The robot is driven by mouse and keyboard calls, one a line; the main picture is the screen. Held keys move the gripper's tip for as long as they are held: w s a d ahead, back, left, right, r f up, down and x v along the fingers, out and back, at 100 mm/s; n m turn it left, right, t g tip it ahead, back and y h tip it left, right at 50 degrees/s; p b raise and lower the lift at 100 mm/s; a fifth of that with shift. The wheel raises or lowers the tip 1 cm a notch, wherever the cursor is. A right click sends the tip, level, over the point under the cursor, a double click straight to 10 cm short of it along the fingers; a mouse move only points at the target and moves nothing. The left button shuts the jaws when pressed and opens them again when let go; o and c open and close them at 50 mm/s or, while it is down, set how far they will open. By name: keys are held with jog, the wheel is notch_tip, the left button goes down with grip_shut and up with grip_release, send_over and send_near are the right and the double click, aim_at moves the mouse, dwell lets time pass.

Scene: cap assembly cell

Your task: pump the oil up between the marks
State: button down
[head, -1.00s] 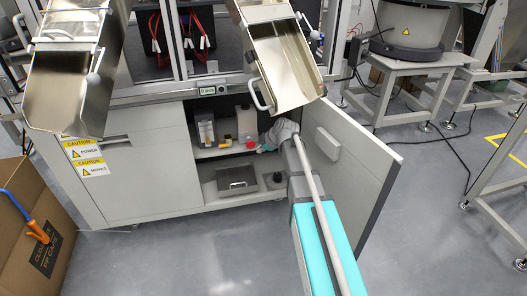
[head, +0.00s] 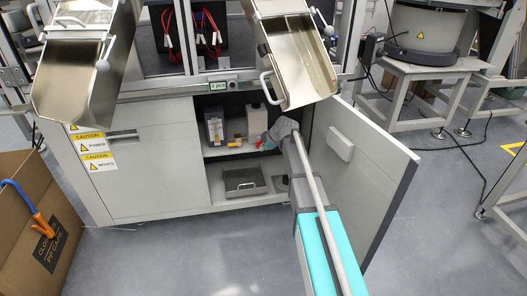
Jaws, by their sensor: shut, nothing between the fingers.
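A clear reservoir with a dark top (head: 215,128) stands on the upper shelf inside the open cabinet. It is small in view, and I cannot make out its marks or the oil level. My gripper (head: 264,143) is shut and empty over the shelf, in front of the bottle and to the right of the reservoir. My wrist hides part of the shelf's right end. I cannot tell whether the fingertips touch anything.
The cabinet door (head: 358,165) stands open close to the right of my arm. A grey metal tray (head: 244,182) lies on the lower shelf. Two metal chutes (head: 80,80) (head: 302,70) overhang the cabinet. A cardboard box (head: 30,225) stands at the left. The floor in front is clear.

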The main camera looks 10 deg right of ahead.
jog(key=shift+w, duration=0.2)
jog(key=shift+w, duration=1.3)
jog(key=s+d+r+p, duration=0.3)
jog(key=s+r+p, duration=0.4)
jog(key=s, duration=0.2)
jog(key=shift+s+d+r, duration=0.15)
jog(key=shift+r, duration=0.05)
